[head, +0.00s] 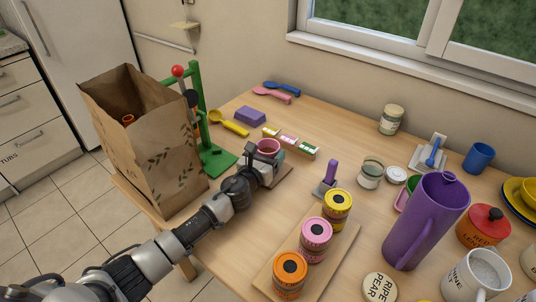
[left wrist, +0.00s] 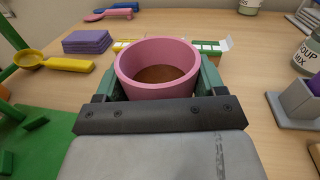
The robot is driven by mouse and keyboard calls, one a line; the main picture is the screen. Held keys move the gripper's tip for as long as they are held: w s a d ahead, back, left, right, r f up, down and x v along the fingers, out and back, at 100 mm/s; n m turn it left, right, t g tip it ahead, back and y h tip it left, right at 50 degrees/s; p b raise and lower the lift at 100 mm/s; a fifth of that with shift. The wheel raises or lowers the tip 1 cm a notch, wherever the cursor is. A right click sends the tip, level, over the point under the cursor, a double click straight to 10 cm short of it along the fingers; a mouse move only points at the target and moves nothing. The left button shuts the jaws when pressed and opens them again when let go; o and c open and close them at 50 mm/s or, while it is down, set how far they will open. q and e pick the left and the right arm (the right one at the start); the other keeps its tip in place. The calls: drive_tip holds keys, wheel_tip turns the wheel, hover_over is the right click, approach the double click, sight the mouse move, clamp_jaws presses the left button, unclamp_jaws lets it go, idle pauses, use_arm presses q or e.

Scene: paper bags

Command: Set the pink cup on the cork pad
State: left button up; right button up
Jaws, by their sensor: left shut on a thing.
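The pink cup (head: 268,146) is between the fingers of my left gripper (head: 272,156), which is shut on it. In the left wrist view the cup (left wrist: 158,55) is upright between the two green fingers (left wrist: 157,88), with a brown inside bottom. A flat brown pad (head: 284,179), which looks like the cork pad, shows partly beneath my left gripper in the head view. The gripper hides the rest of it. I cannot tell whether the cup touches the pad or is above it. My right gripper is not in view.
Small coloured boxes (head: 288,140) stand just behind the cup. A green stand (head: 215,158) and a paper bag (head: 150,150) are to the left. A grey holder with a purple handle (head: 327,178) and stacked jars (head: 316,236) are to the right. A purple pitcher (head: 420,225) stands farther right.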

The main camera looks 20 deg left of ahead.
use_arm(q)
drive_tip(key=shift+f, duration=0.2)
drive_tip(key=o, duration=1)
drive_tip(key=shift+r, duration=0.25)
drive_tip(key=s, duration=0.4)
drive_tip(key=s+a, duration=0.1)
drive_tip(key=s, duration=0.3)
drive_tip(key=s+a, duration=0.1)
drive_tip(key=s, duration=0.3)
drive_tip(key=shift+p, duration=0.3)
drive_tip(key=shift+w, duration=0.1)
